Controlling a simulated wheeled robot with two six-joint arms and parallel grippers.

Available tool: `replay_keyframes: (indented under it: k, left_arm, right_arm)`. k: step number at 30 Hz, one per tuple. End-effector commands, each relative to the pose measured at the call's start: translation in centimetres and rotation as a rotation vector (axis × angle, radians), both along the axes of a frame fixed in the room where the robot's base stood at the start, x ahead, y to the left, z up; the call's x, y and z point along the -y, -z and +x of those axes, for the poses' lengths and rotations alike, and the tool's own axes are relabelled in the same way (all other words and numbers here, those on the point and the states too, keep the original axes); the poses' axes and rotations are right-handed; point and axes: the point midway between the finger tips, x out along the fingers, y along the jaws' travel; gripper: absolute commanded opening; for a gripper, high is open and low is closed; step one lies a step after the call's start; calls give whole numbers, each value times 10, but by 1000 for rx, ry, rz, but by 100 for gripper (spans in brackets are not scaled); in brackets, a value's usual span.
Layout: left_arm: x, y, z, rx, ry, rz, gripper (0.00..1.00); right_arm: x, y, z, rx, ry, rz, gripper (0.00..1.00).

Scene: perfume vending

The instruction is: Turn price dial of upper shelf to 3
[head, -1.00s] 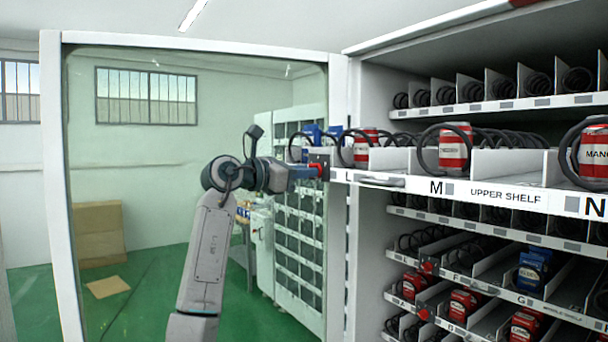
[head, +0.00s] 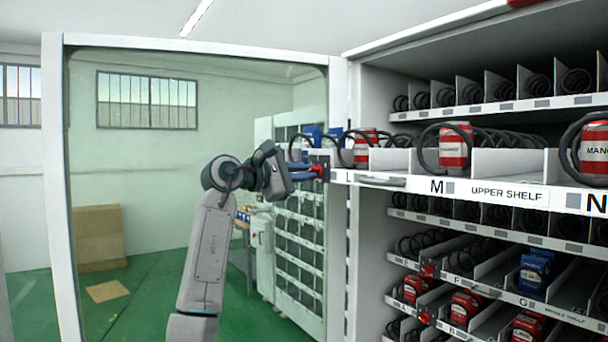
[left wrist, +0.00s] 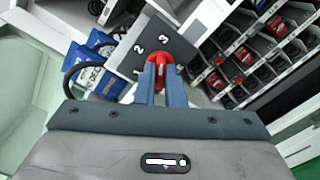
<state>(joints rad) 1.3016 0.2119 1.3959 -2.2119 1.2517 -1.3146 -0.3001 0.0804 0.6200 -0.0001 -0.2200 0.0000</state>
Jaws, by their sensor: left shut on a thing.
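The price dial is a red knob (left wrist: 160,60) on a dark grey panel (left wrist: 136,52) with white numbers 1, 2 and 3 in the left wrist view. The red knob also shows in the head view (head: 319,172), at the left end of the upper shelf (head: 507,194). My left gripper (left wrist: 161,74) has its blue fingers shut on the knob. The fingers also show in the head view (head: 305,174). The fingers partly cover the knob, so I cannot tell which number it points at. My right gripper is not in view.
Red cans (head: 453,147) and black spirals stand on the pulled-out upper shelf. Blue packs (left wrist: 86,73) are close beside the dial panel. Lower shelves with red and blue goods lie below right.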

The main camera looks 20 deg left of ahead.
Motion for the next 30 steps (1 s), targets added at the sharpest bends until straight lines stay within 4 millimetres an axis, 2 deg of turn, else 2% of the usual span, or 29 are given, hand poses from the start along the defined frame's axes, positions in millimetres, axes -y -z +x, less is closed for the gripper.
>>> replay_keyframes:
  k: [20,21,24,30]
  left_arm:
    - [0,0,0,37,1,48,0]
    - [0,0,0,37,1,48,15]
    - [0,0,0,36,1,48,31]
    - [0,0,0,36,1,47,31]
  right_arm:
    - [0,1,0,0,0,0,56]
    - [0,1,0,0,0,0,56]
    - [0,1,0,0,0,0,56]
    - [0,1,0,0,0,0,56]
